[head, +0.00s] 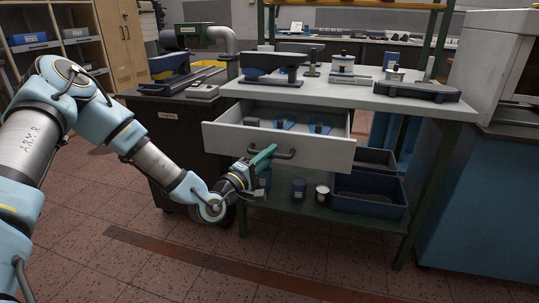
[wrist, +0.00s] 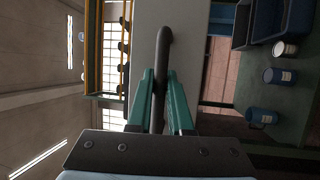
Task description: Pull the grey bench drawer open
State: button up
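The grey bench drawer (head: 225,137) stands pulled out from under the bench top, with its inside showing from above. Its dark bar handle (head: 286,154) is on the front panel. My gripper (head: 268,152) is at the left part of this handle in the head view. In the wrist view, the green fingers of my gripper (wrist: 160,78) lie on both sides of the handle (wrist: 164,45), close against it, and appear shut on it. The handle's near end is partly hidden between the fingers.
Small blue and dark items (head: 284,124) lie in the drawer. The bench top (head: 345,98) carries several tools. Below, a green shelf (head: 330,215) holds dark bins (head: 370,194) and cans (head: 299,189). A blue cabinet (head: 475,200) stands right. The floor in front is clear.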

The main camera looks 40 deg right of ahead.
jog(key=o, duration=0.4)
jog(key=shift+o, duration=0.2)
jog(key=b+v, duration=0.1)
jog(key=v, duration=0.9)
jog(key=shift+a, duration=0.35)
jog(key=shift+f, duration=0.15)
